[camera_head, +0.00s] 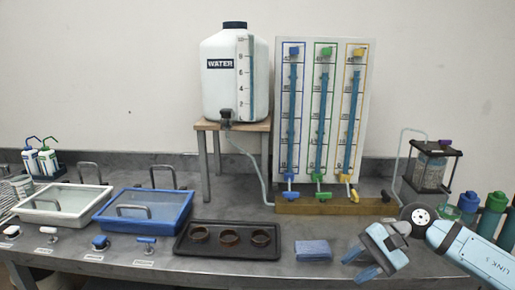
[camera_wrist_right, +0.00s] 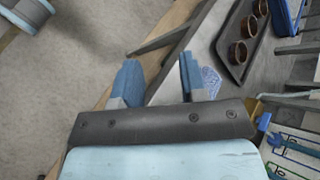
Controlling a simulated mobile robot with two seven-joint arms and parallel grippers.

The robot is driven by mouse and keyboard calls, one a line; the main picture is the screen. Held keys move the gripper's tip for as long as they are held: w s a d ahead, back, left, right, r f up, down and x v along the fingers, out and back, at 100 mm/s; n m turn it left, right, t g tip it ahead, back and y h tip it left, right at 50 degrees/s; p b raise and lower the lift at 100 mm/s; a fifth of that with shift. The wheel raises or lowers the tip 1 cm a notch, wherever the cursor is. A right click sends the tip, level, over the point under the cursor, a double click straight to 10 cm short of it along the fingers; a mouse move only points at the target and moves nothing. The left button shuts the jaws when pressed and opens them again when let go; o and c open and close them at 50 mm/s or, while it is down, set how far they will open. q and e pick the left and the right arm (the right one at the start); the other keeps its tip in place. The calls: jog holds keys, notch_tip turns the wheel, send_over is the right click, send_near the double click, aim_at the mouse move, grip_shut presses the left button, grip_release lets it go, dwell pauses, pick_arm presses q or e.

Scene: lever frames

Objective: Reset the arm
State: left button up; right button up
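My right arm (camera_head: 470,252) comes in from the right in the head view. My right gripper (camera_head: 361,264) is over the front right part of the bench, pointing left and down. Its two blue fingers are apart with nothing between them. The right wrist view also shows the gripper (camera_wrist_right: 158,68) open and empty, with the bench edge and floor beyond it. A folded blue cloth (camera_head: 313,250) lies just left of the gripper, apart from it in the head view. My left gripper is in neither view.
A black tray (camera_head: 185,250) with three brown rings lies left of the cloth. A blue-rimmed tray (camera_head: 183,212) and white-rimmed tray (camera_head: 30,214) stand farther left. A water tank (camera_head: 215,100) and a panel of three tubes (camera_head: 283,150) stand behind. Green-capped bottles (camera_head: 490,222) stand near my right arm.

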jog(key=s+a+f+m+t+y, duration=0.25)
jog(key=a+m+t+y, duration=0.3)
jog(key=m, duration=0.65)
jog(key=s+a+f+m+t+y, duration=0.1)
jog(key=s+a+m+t+y, duration=0.35)
jog(key=m, duration=0.85)
jog(key=s+d+f+n+t+h, duration=0.15)
jog(key=s+f+n+h, duration=0.45)
jog(key=n, duration=0.6)
jog(key=s+d+f+n+h, duration=0.2)
jog(key=s+f+n+h, duration=0.25)
jog(key=f+n, duration=0.55)
jog(key=s+d+f+n+t+h, duration=0.1)
jog(key=s+f+n+h, duration=0.45)
jog(key=n, duration=0.75)
pick_arm(q)
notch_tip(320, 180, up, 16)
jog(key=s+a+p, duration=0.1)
jog(key=p, duration=2.1)
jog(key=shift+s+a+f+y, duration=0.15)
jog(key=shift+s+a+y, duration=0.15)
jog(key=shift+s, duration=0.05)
pick_arm(e)
notch_tip(320, 180, up, 15)
jog(key=w+d+h, duration=0.1)
jog(key=shift+d, duration=0.25)
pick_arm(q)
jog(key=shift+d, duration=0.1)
pick_arm(e)
jog(key=shift+r, duration=0.15)
